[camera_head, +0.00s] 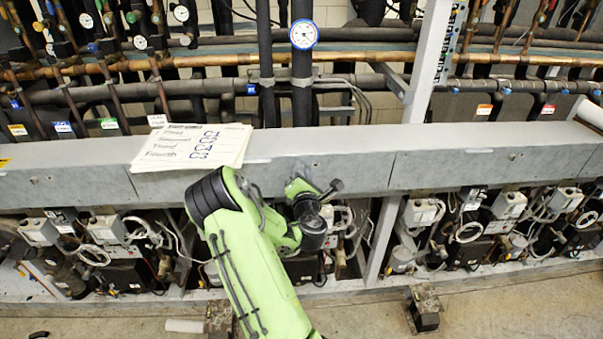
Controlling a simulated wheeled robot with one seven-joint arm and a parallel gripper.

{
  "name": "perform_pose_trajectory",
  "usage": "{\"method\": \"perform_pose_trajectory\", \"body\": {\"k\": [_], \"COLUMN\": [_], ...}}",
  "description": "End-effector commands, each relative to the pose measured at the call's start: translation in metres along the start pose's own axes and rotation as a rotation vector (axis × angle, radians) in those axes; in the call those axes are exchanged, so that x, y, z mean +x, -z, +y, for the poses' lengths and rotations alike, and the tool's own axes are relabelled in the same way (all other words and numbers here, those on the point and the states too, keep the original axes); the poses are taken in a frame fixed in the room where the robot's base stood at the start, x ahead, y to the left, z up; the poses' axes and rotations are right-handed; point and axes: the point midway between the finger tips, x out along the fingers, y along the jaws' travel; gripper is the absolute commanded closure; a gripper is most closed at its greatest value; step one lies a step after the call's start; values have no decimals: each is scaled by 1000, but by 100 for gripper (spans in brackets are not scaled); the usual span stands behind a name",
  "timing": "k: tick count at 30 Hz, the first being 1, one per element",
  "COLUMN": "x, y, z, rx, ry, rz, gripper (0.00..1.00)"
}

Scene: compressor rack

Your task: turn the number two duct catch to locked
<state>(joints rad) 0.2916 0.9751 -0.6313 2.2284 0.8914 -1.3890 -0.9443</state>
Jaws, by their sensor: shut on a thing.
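The long grey duct (440,165) runs across the middle of the view. My green arm reaches up from the bottom, and my gripper (332,187) is at the lower front face of the duct, right of the paper sheets. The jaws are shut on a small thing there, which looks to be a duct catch. The jaws and wrist hide it, so its angle and its number cannot be read. A small dark fitting (315,164) shows on the duct face just above my gripper.
Handwritten paper sheets (195,145) lie on the duct top at left. Below the duct are grey boxes, cables and pipes (430,213). A slanted white post (430,60) rises at right.

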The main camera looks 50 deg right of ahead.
Motion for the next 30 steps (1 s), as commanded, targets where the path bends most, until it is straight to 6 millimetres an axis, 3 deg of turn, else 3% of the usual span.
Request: {"method": "perform_pose_trajectory", "body": {"k": [18, 30], "x": [0, 0], "y": [0, 1], "z": [-2, -3], "rx": [557, 753], "ry": [-4, -6], "rz": [-1, 0], "gripper": [100, 100]}}
